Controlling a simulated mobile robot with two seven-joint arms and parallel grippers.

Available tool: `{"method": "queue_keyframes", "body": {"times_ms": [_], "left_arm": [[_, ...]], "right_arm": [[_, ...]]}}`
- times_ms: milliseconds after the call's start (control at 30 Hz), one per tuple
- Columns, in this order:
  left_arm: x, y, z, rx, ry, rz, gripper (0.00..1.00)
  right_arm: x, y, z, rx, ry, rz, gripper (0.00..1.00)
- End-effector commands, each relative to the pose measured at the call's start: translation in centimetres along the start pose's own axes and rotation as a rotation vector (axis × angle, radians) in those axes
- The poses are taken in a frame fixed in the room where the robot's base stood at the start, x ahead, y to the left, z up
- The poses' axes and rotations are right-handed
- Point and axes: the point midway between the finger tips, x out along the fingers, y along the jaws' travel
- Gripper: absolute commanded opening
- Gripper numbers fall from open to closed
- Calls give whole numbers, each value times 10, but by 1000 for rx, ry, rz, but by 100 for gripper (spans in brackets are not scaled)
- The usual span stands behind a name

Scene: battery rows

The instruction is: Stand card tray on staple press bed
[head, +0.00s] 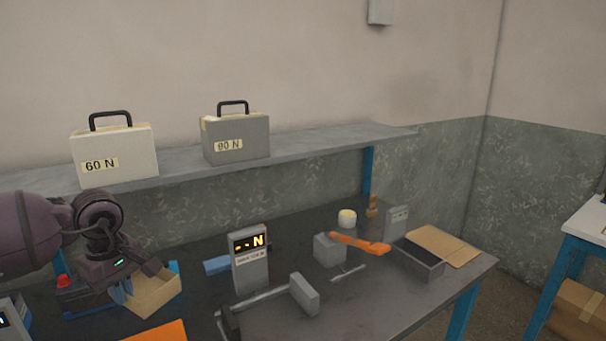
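A tan card tray (156,296) with raised walls sits at the left of the dark workbench. My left gripper (136,284) comes in from the left and points down at the tray's left side. Its fingers overlap the tray's near-left wall and corner, and whether they close on it is not clear. Blue parts (92,312) and a red knob (64,281) show beside and behind the gripper; they may belong to the staple press. Its bed is mostly hidden by my gripper and the tray. My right gripper is not in view.
A grey display unit (250,262) and a grey block on a rail (304,294) stand right of the tray. An orange sheet (160,332) lies in front. A shelf (290,152) with two cases runs above.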

Motion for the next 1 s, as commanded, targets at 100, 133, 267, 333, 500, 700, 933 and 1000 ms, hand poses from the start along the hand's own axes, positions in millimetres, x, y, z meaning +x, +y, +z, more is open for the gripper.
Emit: {"method": "queue_keyframes", "body": {"times_ms": [100, 133, 267, 333, 500, 700, 933, 1000], "left_arm": [[6, 1, 15, 205, -3, 0, 0], [7, 2, 19, 260, -3, 1, 0], [15, 2, 40, 501, -4, 0, 0], [21, 2, 53, 634, -4, 0, 0], [37, 1, 94, 948, -6, 2, 0], [56, -5, 142, 1082, -4, 1, 0], [68, -9, 152, 1087, 0, 0, 0], [68, -9, 152, 1086, 1, 0, 0]], "right_arm": [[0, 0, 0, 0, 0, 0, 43], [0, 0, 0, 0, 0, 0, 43], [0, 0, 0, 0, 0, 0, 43], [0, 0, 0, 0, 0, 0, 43], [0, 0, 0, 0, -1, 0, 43], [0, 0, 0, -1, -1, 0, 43], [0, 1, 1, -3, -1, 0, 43], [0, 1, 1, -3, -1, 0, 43]]}}
